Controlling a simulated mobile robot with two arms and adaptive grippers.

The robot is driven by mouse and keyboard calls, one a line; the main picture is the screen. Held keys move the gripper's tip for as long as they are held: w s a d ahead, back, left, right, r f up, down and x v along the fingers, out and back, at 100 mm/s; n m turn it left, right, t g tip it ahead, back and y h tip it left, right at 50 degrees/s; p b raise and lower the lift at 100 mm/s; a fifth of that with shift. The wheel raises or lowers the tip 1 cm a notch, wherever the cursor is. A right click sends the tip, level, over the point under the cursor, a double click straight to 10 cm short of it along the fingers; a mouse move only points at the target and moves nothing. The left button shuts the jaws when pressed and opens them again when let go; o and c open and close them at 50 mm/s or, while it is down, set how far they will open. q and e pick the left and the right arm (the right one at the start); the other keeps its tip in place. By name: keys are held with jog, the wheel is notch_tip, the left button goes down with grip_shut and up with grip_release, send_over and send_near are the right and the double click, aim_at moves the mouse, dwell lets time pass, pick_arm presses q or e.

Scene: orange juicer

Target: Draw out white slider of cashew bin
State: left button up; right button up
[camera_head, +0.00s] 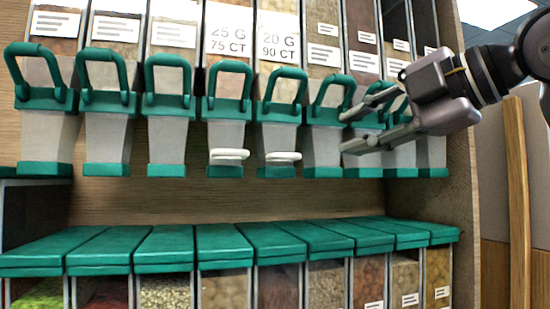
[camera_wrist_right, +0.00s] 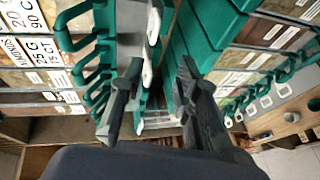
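Two white sliders show in the head view, one on the chute under the "25 G 75 CT" bin (camera_head: 230,154) and one under the "20 G 90 CT" bin (camera_head: 283,156). No label that I can read says cashew, so I cannot tell which is the cashew bin. My right gripper (camera_head: 348,131) is open and empty, to the right of both sliders, in front of the chutes further right. In the right wrist view its two fingers (camera_wrist_right: 160,85) are apart, with white pieces (camera_wrist_right: 147,72) showing between and beyond them. My left gripper is not in view.
A row of dispensers with green looped handles (camera_head: 167,85) runs along the upper shelf. Lower bins with green lids (camera_head: 220,238) stand below, with open space between the rows. A wooden side panel (camera_head: 460,190) bounds the shelf at the right.

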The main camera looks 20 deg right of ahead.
aim_at(287, 156)
jog(key=p+x, duration=0.1)
jog(key=x, duration=0.4)
jog(key=p+x, duration=0.2)
jog(key=x, duration=0.3)
jog(key=p+x, duration=0.1)
jog(key=x, duration=0.4)
jog(key=shift+w+a+r, duration=0.1)
jog(key=shift+w+r, duration=0.15)
jog(key=shift+r, duration=0.15)
jog(key=shift+w+a+f, duration=0.2)
jog(key=shift+w, duration=0.25)
jog(key=shift+c, duration=0.6)
